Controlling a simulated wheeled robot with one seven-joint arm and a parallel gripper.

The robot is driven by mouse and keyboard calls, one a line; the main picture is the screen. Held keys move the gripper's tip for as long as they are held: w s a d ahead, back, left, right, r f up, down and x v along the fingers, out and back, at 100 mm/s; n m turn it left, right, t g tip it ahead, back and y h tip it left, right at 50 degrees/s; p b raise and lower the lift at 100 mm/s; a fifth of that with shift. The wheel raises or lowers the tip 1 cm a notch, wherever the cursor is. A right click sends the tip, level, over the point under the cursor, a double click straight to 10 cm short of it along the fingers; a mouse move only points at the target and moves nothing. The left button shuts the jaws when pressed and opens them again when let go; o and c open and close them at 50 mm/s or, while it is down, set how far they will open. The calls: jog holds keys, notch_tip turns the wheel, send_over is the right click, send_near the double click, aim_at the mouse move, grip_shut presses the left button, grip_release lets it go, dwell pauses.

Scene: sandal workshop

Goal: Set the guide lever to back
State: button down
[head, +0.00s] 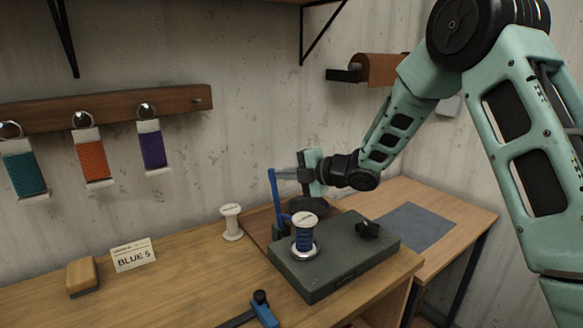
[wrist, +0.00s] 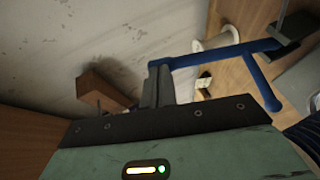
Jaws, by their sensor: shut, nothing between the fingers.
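The guide lever (head: 273,194) is a thin blue upright bar with a short side arm, standing at the left back of a dark grey machine block (head: 345,262). In the wrist view the lever (wrist: 215,56) runs from a dark mount at the upper right to my fingertips. My gripper (head: 279,174) is shut and empty, at the lever's upper end. In the wrist view my gripper (wrist: 157,82) overlaps the bar's tip; I cannot tell whether they touch. A spool of blue thread (head: 305,235) stands on the block in front of the lever.
An empty white spool (head: 231,222), a "BLUE 5" card (head: 133,255) and a wooden block (head: 82,276) are on the workbench. A black knob (head: 367,230) is on the machine. A blue-handled tool (head: 264,310) lies at the front. Coloured samples hang from a wall rail (head: 60,115).

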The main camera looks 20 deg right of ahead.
jog(key=w+g+p, duration=0.1)
jog(key=p, duration=0.1)
jog(key=w+g+h+p, duration=0.1)
jog(key=w+p, duration=0.1)
jog(key=w+a+f+m+p, duration=0.1)
jog(key=p, duration=0.1)
jog(key=shift+w+a+g, duration=0.1)
jog(key=shift+w+g, duration=0.15)
jog(key=shift+g, duration=0.15)
jog(key=shift+s+d+f+h, duration=0.1)
jog(key=shift+s+d+h, duration=0.05)
jog(key=shift+s, duration=0.25)
jog(key=shift+s+d+f+h, duration=0.1)
jog(key=shift+s+h, duration=0.05)
jog(key=shift+s, duration=0.2)
jog(key=shift+r, duration=0.1)
